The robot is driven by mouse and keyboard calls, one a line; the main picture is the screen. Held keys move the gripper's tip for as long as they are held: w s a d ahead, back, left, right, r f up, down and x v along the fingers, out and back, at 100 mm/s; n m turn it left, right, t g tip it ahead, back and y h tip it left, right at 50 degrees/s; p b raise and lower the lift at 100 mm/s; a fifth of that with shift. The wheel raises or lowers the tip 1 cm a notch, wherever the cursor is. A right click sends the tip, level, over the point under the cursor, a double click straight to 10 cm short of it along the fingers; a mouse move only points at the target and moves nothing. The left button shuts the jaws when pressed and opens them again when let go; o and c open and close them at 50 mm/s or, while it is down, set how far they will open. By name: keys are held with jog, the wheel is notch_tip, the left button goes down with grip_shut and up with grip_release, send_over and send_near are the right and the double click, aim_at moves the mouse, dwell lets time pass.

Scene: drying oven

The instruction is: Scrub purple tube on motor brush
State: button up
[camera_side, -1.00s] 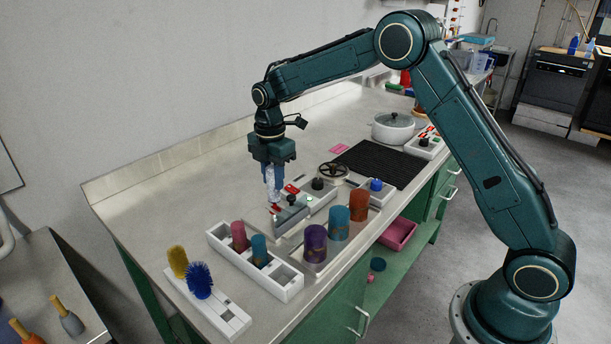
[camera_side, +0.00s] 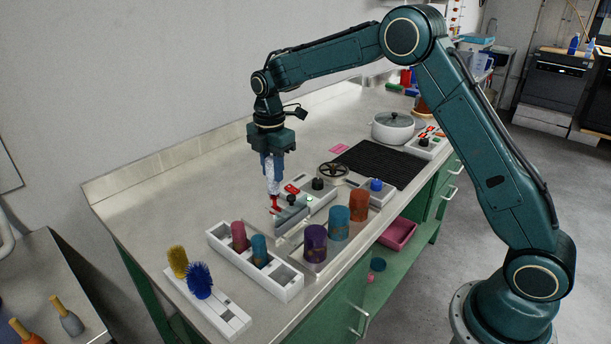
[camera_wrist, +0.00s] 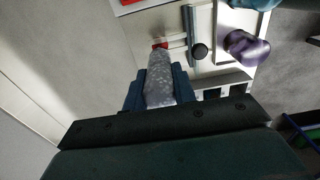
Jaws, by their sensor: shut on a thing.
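My gripper (camera_side: 272,172) is shut on a pale grey, speckled tube (camera_side: 274,187). I hold it upright at the grey and red device (camera_side: 292,213) in mid-counter. A red part (camera_side: 275,203) shows directly below the tube. I cannot tell whether that red part reaches up inside it. In the wrist view the grey speckled tube (camera_wrist: 160,78) sits between my blue fingers, with red (camera_wrist: 160,46) past its end. Its own colour under the speckled surface cannot be made out. A purple cylinder (camera_side: 315,244) stands upright in the tray, apart from my gripper.
A white rack (camera_side: 287,292) holds a pink (camera_side: 239,236) and a blue tube (camera_side: 258,250). Yellow (camera_side: 178,262) and blue (camera_side: 199,280) brushes stand in another rack. Teal (camera_side: 338,222) and orange (camera_side: 359,204) cylinders stand right of the device. The counter's back left is clear.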

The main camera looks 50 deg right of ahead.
jog(key=shift+r, duration=3.2)
